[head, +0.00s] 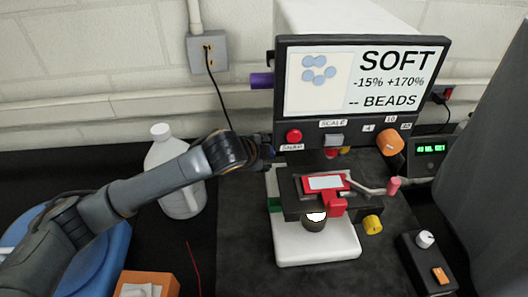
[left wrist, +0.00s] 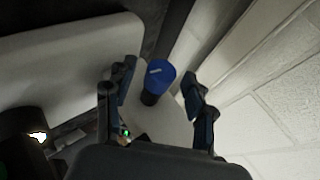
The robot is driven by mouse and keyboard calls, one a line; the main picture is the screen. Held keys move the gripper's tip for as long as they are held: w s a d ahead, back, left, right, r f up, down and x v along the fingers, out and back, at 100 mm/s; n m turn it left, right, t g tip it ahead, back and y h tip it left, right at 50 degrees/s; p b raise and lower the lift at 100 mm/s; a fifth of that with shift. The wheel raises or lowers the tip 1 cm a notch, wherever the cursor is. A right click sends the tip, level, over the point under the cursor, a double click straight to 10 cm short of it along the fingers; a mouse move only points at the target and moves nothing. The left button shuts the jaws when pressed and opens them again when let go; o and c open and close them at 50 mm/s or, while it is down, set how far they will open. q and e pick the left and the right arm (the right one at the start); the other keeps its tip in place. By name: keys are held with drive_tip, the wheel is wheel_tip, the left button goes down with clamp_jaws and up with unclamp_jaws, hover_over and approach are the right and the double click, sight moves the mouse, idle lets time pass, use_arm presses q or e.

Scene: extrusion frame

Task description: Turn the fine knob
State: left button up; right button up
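A blue knob (left wrist: 160,75) with a white mark shows in the left wrist view, between and beyond the fingertips of my left gripper (left wrist: 158,100). The gripper is open, with a gap on each side of the knob. In the head view my left gripper (head: 266,150) is at the left side of the microscope-like device, below its screen (head: 361,78), and its fingers are mostly hidden. A purple knob (head: 262,80) sticks out left of the screen; I cannot tell whether it is the blue one. No label marks a fine knob. My right gripper is not in view.
An orange knob (head: 390,143) and a yellow knob (head: 372,224) are on the device's right. A red slide holder (head: 333,204) sits on the stage above the white base (head: 318,247). A control box (head: 427,265) is front right.

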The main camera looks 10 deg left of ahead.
use_arm(q)
drive_tip(key=shift+s+r, duration=0.1)
drive_tip(key=v, duration=1.1)
drive_tip(key=shift+s+r, duration=0.25)
drive_tip(key=shift+a, duration=0.15)
